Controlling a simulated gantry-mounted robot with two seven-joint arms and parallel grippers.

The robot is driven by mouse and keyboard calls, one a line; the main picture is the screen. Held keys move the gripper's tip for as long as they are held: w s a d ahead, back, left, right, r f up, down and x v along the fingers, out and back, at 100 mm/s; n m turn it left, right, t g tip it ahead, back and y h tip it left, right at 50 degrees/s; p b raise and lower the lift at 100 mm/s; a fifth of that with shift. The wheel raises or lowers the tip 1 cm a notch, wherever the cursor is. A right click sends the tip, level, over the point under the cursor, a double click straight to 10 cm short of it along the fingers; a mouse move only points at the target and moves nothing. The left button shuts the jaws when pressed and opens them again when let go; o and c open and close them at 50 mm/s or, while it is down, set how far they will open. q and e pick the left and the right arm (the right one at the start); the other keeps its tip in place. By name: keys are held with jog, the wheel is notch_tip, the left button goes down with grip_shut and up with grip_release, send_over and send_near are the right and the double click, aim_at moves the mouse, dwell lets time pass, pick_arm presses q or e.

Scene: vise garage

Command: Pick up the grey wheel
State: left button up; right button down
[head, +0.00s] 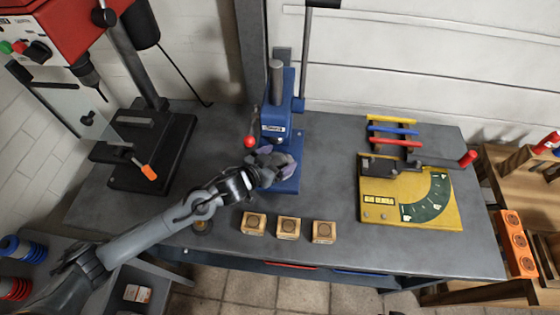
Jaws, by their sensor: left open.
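My left gripper (275,168) is open at the foot of the blue arbor press (275,115), its fingers over the press base. Grey and purplish shapes show around the fingers, and I cannot tell finger from part there. I cannot make out a grey wheel for certain. It may be hidden by the gripper or among those shapes. My left arm reaches in from the lower left across the bench. My right gripper is not in view.
Three small wooden blocks (288,228) with round marks stand near the front edge of the grey bench (330,180). A yellow bending plate (385,213) lies at right. A drill press (150,150) stands at left. The press lever's red knob (250,142) is close to my gripper.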

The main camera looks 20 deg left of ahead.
pick_arm(q)
jog(key=c, duration=1.1)
jog(key=shift+c, duration=0.9)
jog(key=shift+r, duration=0.2)
